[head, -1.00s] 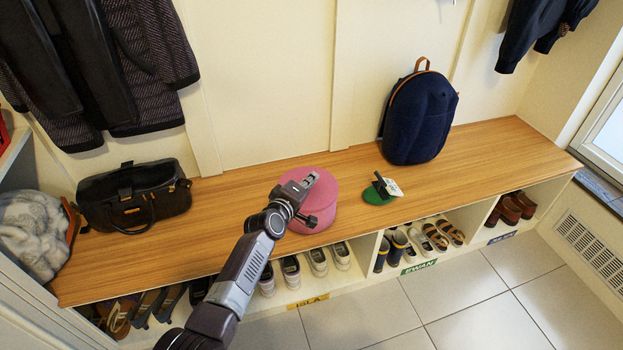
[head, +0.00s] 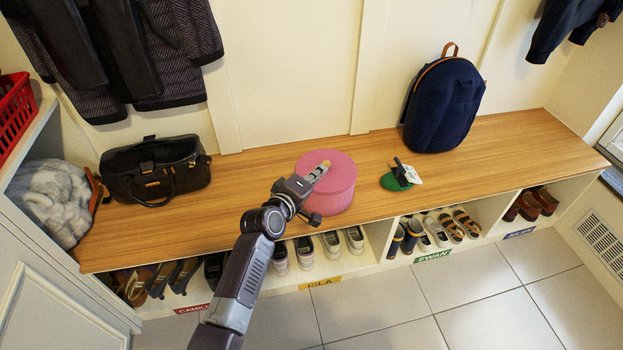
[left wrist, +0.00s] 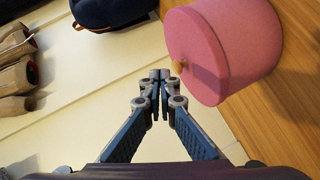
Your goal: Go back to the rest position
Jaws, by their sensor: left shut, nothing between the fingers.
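My left gripper (head: 314,192) reaches up from the bottom of the head view and overlaps the front of the round pink box (head: 341,186) on the bench. In the left wrist view its fingers (left wrist: 160,78) are closed together with nothing between them. The pink box fills the upper right of the left wrist view (left wrist: 230,50), beside the fingertips. I cannot tell if they touch. My right gripper is not in view.
The wooden bench (head: 250,180) bears a black bag (head: 157,172), a navy backpack (head: 443,105) and a green item with a tag (head: 397,180). Cubbies below hold several shoes. A red basket (head: 14,112) stands at left. The tiled floor (head: 400,325) in front is clear.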

